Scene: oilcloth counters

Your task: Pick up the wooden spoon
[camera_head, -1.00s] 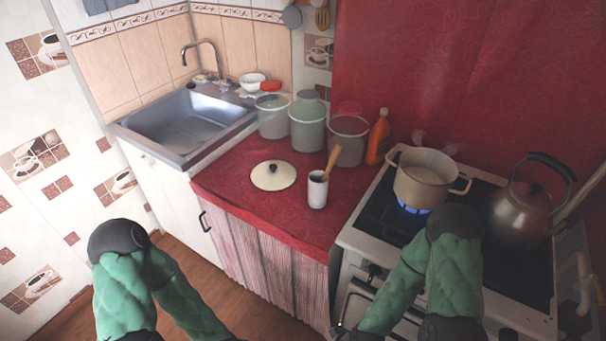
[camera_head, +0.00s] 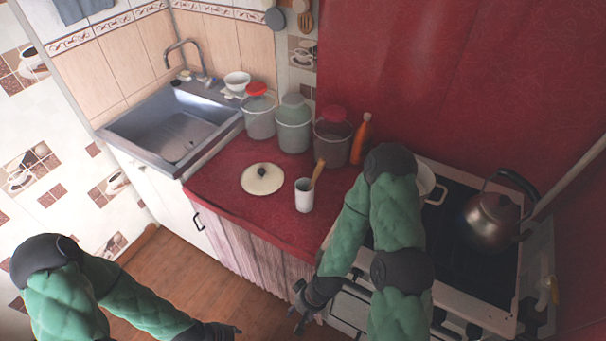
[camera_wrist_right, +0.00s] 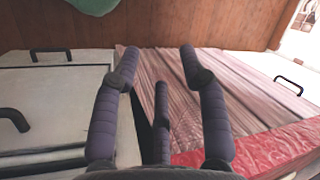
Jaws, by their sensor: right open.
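The wooden spoon (camera_head: 317,173) stands tilted in a white cup (camera_head: 304,197) on the red counter, its handle sticking up. My right gripper (camera_head: 301,311) is open and empty, low in front of the counter's edge, below the cup. In the right wrist view the open fingers (camera_wrist_right: 158,85) face the pink striped curtain and floor, with no spoon in sight. My left gripper (camera_head: 232,331) is at the bottom edge of the head view, away from the counter; its fingers are too small and cut off to judge.
A pot lid (camera_head: 262,180) lies left of the cup. Several jars (camera_head: 294,127) and an orange bottle (camera_head: 361,138) stand behind. To the right, the stove (camera_head: 462,229) holds a pot (camera_head: 427,180), mostly behind my right arm, and a kettle (camera_head: 492,220). The sink (camera_head: 170,130) is at left.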

